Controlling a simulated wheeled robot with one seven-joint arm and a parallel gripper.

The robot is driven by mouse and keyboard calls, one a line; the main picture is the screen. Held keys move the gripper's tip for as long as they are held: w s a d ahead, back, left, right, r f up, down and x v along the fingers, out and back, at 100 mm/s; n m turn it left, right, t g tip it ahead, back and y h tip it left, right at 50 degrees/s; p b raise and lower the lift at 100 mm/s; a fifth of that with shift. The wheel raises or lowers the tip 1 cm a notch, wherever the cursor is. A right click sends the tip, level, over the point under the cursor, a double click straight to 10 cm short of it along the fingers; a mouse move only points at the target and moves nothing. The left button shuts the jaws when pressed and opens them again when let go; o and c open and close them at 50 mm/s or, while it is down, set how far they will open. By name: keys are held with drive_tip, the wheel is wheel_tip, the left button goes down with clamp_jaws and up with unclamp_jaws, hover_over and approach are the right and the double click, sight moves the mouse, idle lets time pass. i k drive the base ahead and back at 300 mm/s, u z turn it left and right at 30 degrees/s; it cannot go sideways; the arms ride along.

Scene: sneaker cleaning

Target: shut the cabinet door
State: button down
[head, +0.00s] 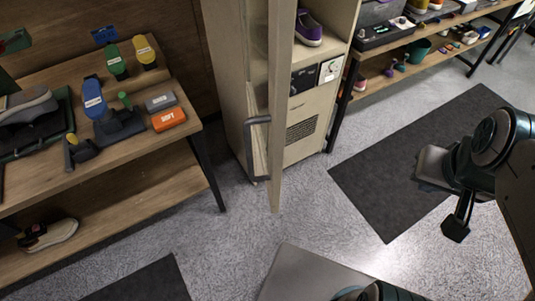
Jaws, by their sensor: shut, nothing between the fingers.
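The beige cabinet (300,144) stands at the top middle. Its door (278,100) is open, swung out toward me and seen nearly edge-on. A dark grey bar handle (250,150) is on the door's left-facing side. The open front shows a purple sneaker (308,28) on a shelf. My gripper (456,228) is at the right, over the floor and well apart from the door. It is shut and empty.
A wooden shelf unit (110,165) with brushes and shoes stands left of the door. Another shelf rack (420,65) is at the back right. A dark mat (400,160) lies on the floor between the cabinet and my arm. Floor right of the door is clear.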

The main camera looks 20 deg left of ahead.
sight(269, 28)
drive_tip(key=k, duration=0.65)
drive_tip(key=u, duration=1.15)
drive_tip(key=i, duration=0.5)
drive_tip(key=u, duration=0.05)
